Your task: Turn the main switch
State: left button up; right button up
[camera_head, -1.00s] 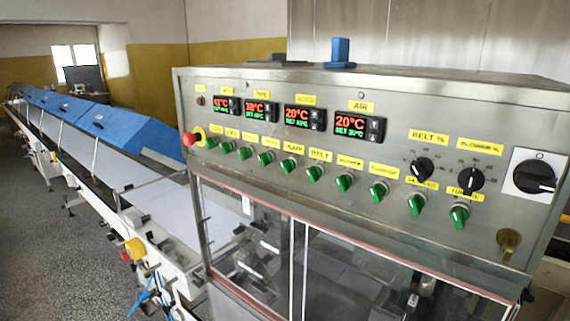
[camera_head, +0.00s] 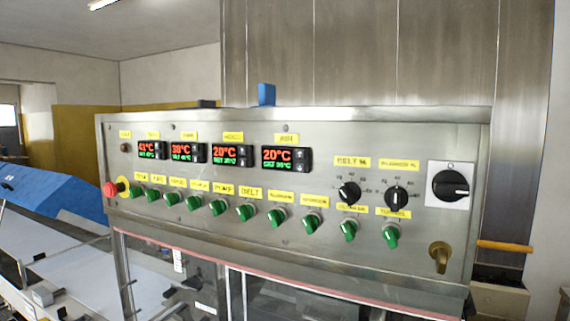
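The main switch appears to be the large black rotary knob (camera_head: 451,185) on a white square plate (camera_head: 466,203) at the right end of the steel control panel (camera_head: 300,231). Its white pointer mark lies horizontal, toward the right. A brass-coloured key-like handle (camera_head: 440,257) sits below it, pointing down. Neither of my grippers shows in the head view.
The panel also carries a red emergency button (camera_head: 109,189), a row of green selector switches (camera_head: 276,217), two smaller black dials (camera_head: 396,196) and lit temperature displays (camera_head: 287,159). A blue-covered conveyor (camera_head: 45,198) runs at the left. Nothing stands before the panel.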

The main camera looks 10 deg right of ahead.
aim_at(448, 185)
jog(key=z, duration=1.45)
